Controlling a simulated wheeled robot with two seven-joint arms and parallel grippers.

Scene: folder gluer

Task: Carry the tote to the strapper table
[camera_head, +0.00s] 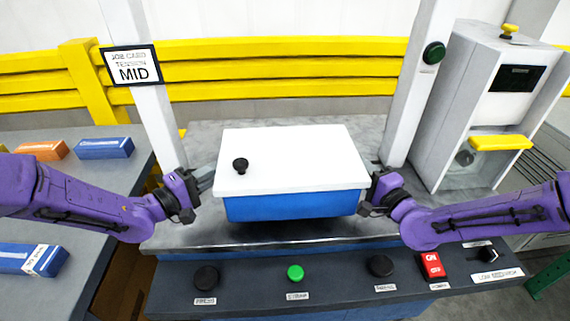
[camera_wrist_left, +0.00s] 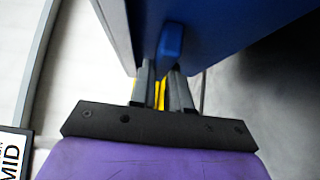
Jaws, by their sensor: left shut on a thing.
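The tote (camera_head: 290,206) is blue with a white lid (camera_head: 300,150) and a black knob (camera_head: 240,165). It appears level over the grey strapper table (camera_head: 200,234), with a dark shadow under its front; I cannot tell whether it touches the table. My left gripper (camera_head: 205,182) is at its left end. In the left wrist view my left gripper (camera_wrist_left: 162,85) is shut on a blue tab (camera_wrist_left: 171,42) on the tote's wall (camera_wrist_left: 215,25). My right gripper (camera_head: 368,195) is at the tote's right end; its finger gap is hidden.
White posts stand behind left (camera_head: 160,120) and right (camera_head: 414,90). A front panel (camera_head: 330,288) carries buttons and a red switch (camera_head: 431,265). A grey machine (camera_head: 465,90) stands at right. A side table (camera_head: 95,190) at left holds blue and orange boxes. A yellow rail (camera_head: 280,70) runs behind.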

